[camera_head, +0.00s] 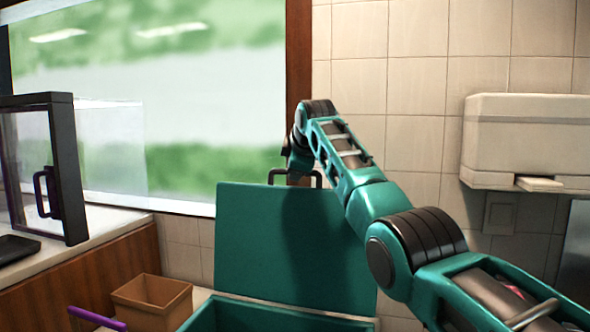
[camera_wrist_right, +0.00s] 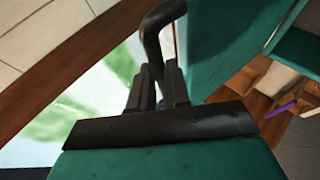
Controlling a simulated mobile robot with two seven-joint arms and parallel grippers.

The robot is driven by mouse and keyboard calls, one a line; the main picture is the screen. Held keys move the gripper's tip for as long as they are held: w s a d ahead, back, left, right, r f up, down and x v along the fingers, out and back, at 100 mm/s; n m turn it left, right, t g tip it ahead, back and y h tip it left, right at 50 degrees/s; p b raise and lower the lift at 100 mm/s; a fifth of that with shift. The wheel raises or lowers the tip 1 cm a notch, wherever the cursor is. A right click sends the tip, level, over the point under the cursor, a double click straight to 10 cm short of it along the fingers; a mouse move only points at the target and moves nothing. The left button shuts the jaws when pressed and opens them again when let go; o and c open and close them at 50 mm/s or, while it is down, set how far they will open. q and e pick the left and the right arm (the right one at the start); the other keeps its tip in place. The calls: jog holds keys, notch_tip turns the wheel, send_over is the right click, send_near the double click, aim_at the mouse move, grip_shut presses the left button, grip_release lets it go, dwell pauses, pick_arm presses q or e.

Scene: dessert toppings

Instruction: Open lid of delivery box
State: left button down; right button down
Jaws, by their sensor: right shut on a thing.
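The delivery box (camera_head: 240,318) is teal and sits at the bottom of the head view, cut off by the frame's lower edge. Its teal lid (camera_head: 255,245) stands raised, nearly upright, at the back of the box. A black handle (camera_head: 317,179) sits on the lid's top edge. My right gripper (camera_head: 294,174) is at this handle, partly hidden behind my arm. In the right wrist view the fingers (camera_wrist_right: 160,88) are shut on the black handle (camera_wrist_right: 153,38), with the lid (camera_wrist_right: 222,45) beside them. My left gripper is not in view.
A brown open carton (camera_head: 150,298) and a purple bar (camera_head: 98,318) are left of the box. A clear case with a black frame (camera_head: 65,165) stands on the left counter. A white dispenser (camera_head: 528,140) hangs on the tiled wall at right. A window is behind.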

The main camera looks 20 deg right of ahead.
jog(key=shift+r, duration=0.55)
jog(key=c, duration=1.2)
grip_release()
jog(key=shift+a, duration=0.1)
jog(key=shift+o, duration=0.5)
jog(key=shift+f, duration=0.25)
jog(key=shift+s+r+b, duration=0.25)
jog(key=shift+s+b, duration=0.2)
jog(key=d+b+v, duration=0.1)
jog(key=b+v, duration=0.2)
jog(key=v, duration=0.9)
jog(key=shift+a, duration=0.45)
jog(key=shift+r, duration=0.1)
